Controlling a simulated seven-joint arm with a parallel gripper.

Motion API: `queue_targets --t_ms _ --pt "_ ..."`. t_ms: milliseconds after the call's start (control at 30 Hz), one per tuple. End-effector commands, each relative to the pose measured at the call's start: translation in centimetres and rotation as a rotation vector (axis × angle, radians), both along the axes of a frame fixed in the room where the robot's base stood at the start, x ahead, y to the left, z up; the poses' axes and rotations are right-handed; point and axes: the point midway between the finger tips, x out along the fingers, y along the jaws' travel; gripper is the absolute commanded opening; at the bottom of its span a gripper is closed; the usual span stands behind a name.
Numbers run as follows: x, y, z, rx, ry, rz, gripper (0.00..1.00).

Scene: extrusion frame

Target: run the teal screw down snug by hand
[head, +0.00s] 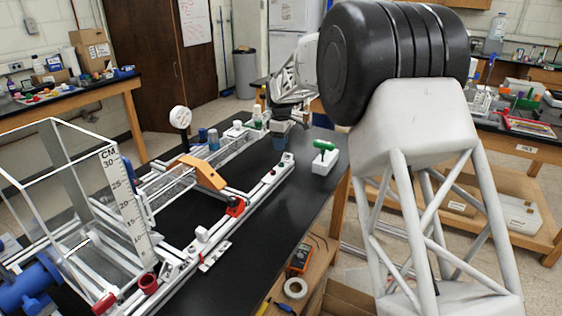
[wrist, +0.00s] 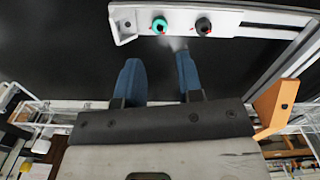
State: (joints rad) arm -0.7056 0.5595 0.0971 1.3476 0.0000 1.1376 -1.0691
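The teal screw (wrist: 159,25) sits in a white bracket (wrist: 180,16) at the top of the wrist view, with a small red mark on it. A black screw (wrist: 203,26) sits beside it to the right in the same bracket. My gripper (wrist: 158,61) has two blue fingers spread apart with nothing between them. Its fingertips point toward the bracket and are apart from the teal screw.
The white extrusion frame (head: 225,220) stands on the black table, with an orange piece (head: 203,172) across it. A green-handled tool (head: 323,146) stands in a white holder to the right of my gripper. A clear box with a ruler (head: 120,195) is at the left.

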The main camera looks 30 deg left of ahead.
Motion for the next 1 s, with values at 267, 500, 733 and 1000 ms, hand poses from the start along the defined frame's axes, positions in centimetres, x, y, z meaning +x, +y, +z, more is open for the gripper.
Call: queue_targets --t_ms 267,500,733,1000 --pt "0.0 0.0 -0.6 0.000 0.000 -0.001 0.34" --pt "0.0 -0.1 -2.7 -0.001 0.002 -0.001 0.34" --pt "0.0 -0.1 -5.5 0.000 0.001 -0.001 0.34" --pt "0.0 -0.1 -7.5 0.000 0.000 -0.001 0.34"
